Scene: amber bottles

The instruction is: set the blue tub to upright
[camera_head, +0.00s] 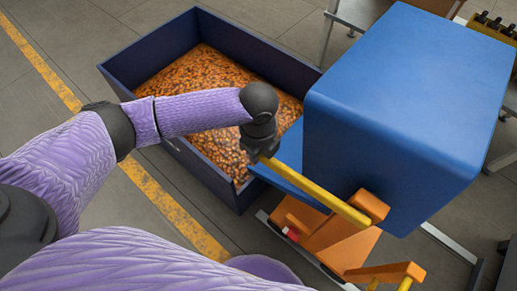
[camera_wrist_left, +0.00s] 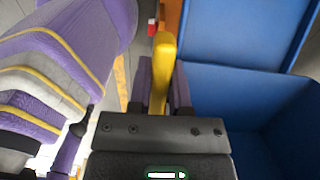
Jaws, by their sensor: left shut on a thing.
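The blue tub (camera_head: 405,90) stands at the right in the head view, tipped over on an orange frame (camera_head: 335,240), with a smooth closed face uppermost. Its open side appears to face the crate at the left. In the left wrist view blue walls of it (camera_wrist_left: 250,35) fill the right. A yellow lever (camera_head: 320,192) runs from the orange frame toward my left gripper (camera_head: 265,154). The gripper is shut on the lever's end, beside the tub; the yellow lever (camera_wrist_left: 163,55) also shows between the fingers in the wrist view. My right gripper is out of view.
A dark blue crate (camera_head: 116,78) full of small orange-brown pieces (camera_head: 210,75) stands left of the tub, beneath my left arm. A yellow floor line (camera_head: 165,205) runs along the left. Other stands and a table are at the top right.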

